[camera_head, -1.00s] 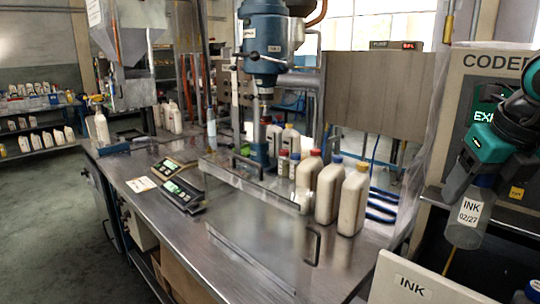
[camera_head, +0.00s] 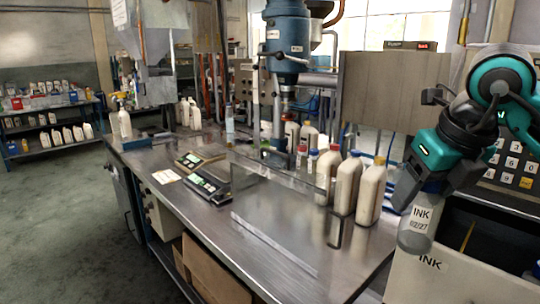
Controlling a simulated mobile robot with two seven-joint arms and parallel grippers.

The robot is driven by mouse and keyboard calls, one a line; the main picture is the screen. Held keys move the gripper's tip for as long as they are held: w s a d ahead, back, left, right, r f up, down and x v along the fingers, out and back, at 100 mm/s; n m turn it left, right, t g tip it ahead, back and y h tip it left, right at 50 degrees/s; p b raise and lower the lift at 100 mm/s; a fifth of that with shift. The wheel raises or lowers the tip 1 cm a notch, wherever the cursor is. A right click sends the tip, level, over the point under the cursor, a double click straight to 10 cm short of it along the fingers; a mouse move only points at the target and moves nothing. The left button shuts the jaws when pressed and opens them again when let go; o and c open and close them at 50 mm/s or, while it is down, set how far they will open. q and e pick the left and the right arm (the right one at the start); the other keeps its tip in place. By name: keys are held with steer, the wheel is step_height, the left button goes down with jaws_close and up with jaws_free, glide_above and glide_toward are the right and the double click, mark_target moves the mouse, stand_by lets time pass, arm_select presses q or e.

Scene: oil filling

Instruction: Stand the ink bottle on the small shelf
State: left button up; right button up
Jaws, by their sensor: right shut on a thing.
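My right gripper (camera_head: 428,187) is at the right side of the view, shut on the ink bottle (camera_head: 417,236). The bottle is translucent grey with a white label reading INK 02/27. It hangs roughly upright below the jaws, in front of a pale panel (camera_head: 447,287) marked INK. Its upper end is hidden by the gripper. I cannot tell for sure which surface is the small shelf. My left gripper is not in view.
A blue filling machine (camera_head: 287,45) stands behind. A dark keypad (camera_head: 517,160) is at far right.

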steer(key=s+a+n+y, duration=0.1)
steer(key=a+n, duration=0.3)
steer(key=a, duration=0.9)
steer(key=s+d+f+n+g, duration=0.1)
steer(key=d+f+n+g, duration=0.2)
steer(key=f+n, duration=0.6)
steer(key=s+d+f+n+g+h, duration=0.1)
steer(key=d+f+n+g, duration=0.2)
steer(key=n, duration=1.8)
step_height(320, 180, down, 7)
steer(key=g, duration=0.3)
steer(key=shift+s+h, duration=0.15)
steer(key=shift+h, duration=0.15)
steer(key=shift+s+d+f, duration=0.1)
steer(key=shift+s+f, duration=0.05)
steer(key=shift+s, duration=0.05)
